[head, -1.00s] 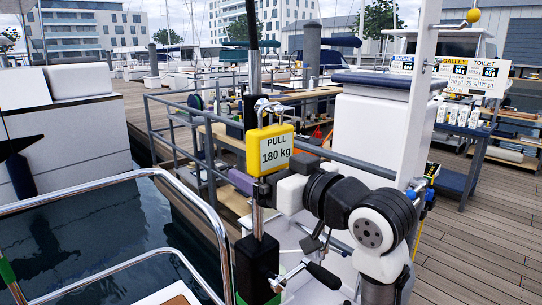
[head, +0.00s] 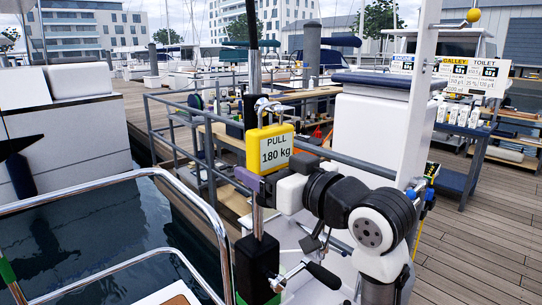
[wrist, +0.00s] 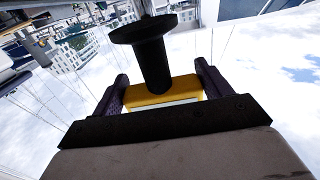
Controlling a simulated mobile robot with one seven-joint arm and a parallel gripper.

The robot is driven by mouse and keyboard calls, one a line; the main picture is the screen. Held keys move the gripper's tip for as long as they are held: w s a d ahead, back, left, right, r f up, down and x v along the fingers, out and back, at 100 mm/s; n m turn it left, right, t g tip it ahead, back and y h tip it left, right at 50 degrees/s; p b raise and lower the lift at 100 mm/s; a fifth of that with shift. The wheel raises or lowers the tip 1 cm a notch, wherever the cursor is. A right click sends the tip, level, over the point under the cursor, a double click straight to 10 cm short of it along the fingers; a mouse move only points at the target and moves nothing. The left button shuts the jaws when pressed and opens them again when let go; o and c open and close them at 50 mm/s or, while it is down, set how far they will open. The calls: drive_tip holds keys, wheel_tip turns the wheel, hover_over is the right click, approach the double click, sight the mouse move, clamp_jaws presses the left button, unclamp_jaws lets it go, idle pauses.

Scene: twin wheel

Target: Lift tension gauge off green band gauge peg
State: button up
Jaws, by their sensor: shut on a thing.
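The tension gauge (head: 270,149) is a yellow box with a display reading "PULL 180 kg", upright in front of a metal rod in the head view. My gripper (head: 259,184) is just below the display and is shut on the gauge. In the wrist view, the yellow gauge body (wrist: 160,97) sits between the two dark purple fingers of my gripper (wrist: 161,80). A black stem with a wide round cap (wrist: 150,55) stands in front of it; I cannot tell what it belongs to. I cannot make out the green band peg behind the gauge.
A black block (head: 257,266) with a green edge and a lever handle is on the rod below the gauge. Chrome rails (head: 180,188) curve at left. A white mast and locker (head: 370,128) stand at right, a cluttered bench behind.

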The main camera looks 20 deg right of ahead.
sight(277, 162)
drive_tip(key=shift+r, duration=0.25)
drive_tip(key=shift+s+r+p, duration=0.1)
drive_tip(key=shift+r+p, duration=0.1)
drive_tip(key=shift+p, duration=0.15)
drive_tip(key=shift+s+d+r, duration=0.1)
drive_tip(key=shift+r, duration=0.05)
idle(0.4)
drive_tip(key=shift+s+r+p, duration=0.25)
drive_tip(key=shift+p, duration=0.05)
drive_tip(key=shift+s+d, duration=0.1)
idle(0.4)
drive_tip(key=shift+s, duration=0.1)
idle(0.4)
drive_tip(key=shift+v, duration=1.8)
drive_tip(key=shift+d, duration=0.1)
